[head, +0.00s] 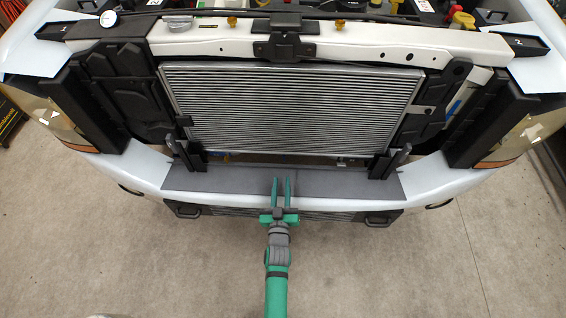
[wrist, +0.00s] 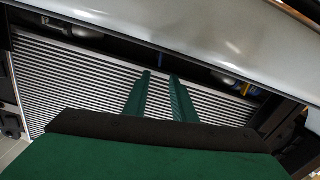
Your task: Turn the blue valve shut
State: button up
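A small blue part (wrist: 237,84), partly hidden in the dark gap between the radiator and the pale bumper edge, shows right of my gripper in the wrist view. It may be the blue valve; its handle position cannot be made out. A tiny blue spot (head: 223,157) also shows under the radiator's lower left in the head view. My gripper (head: 282,181) is over the dark front panel, fingers pointing at the radiator. Its two green fingers (wrist: 160,75) stand apart with nothing between them, away from the blue part.
The finned radiator (head: 290,108) fills the middle of the truck's front. The dark panel (head: 235,182) and white bumper (head: 135,170) lie below it. Black uprights (head: 187,154) flank the radiator's lower corners. A blue strip (head: 454,106) shows at the right. The floor in front is clear.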

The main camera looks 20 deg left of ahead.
aim_at(284, 157)
jog(key=x, duration=1)
jog(key=shift+s, duration=0.1)
grip_shut()
